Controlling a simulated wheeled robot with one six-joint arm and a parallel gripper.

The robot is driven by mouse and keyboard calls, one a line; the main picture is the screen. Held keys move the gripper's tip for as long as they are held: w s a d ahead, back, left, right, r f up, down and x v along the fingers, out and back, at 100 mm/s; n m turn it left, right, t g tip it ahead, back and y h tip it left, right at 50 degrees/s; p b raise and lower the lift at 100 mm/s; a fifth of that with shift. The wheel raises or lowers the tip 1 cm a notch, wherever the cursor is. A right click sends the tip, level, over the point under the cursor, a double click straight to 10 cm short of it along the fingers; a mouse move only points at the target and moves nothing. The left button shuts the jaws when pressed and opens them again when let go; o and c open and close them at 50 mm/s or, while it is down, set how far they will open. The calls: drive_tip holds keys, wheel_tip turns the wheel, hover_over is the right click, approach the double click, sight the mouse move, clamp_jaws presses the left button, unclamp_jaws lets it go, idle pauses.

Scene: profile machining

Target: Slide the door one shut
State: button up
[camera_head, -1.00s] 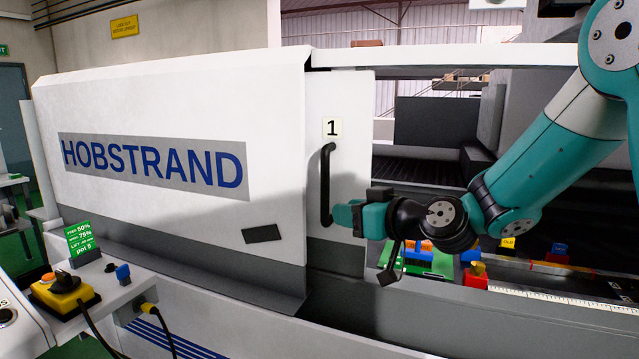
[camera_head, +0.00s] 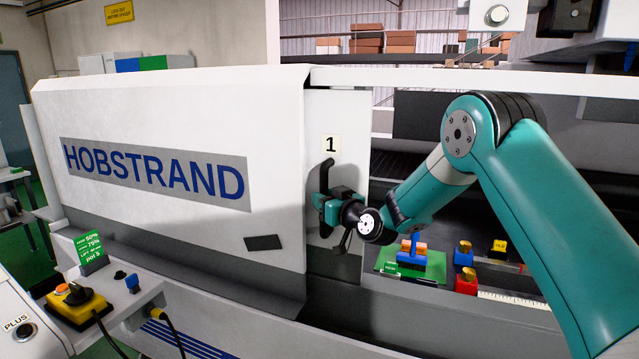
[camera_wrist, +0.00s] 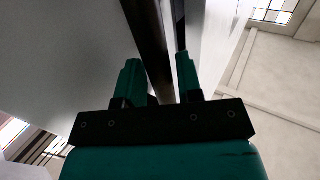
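Door one (camera_head: 349,108) is a white panel marked "1" with a black vertical handle (camera_head: 327,172). The opening to its right is uncovered. My gripper (camera_head: 322,205) is at the lower half of the handle, reaching in from the right. In the wrist view my gripper's two teal fingers (camera_wrist: 158,75) stand apart, one on each side of the dark handle bar (camera_wrist: 151,40). A narrow gap seems to show beside the right finger, so the fingers do not look closed on the bar.
A fixed-looking white cover lettered HOBSTRAND (camera_head: 180,105) stands left of the door. Inside the opening are a green plate (camera_head: 386,262) and several coloured blocks, including a red one (camera_head: 466,281). A control desk with a yellow switch box (camera_head: 72,308) stands at the lower left.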

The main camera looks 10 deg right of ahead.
drive_tip(key=shift+p+x, duration=0.35)
drive_tip(key=shift+x, duration=0.95)
clamp_jaws()
drive_tip(key=shift+f, duration=0.1)
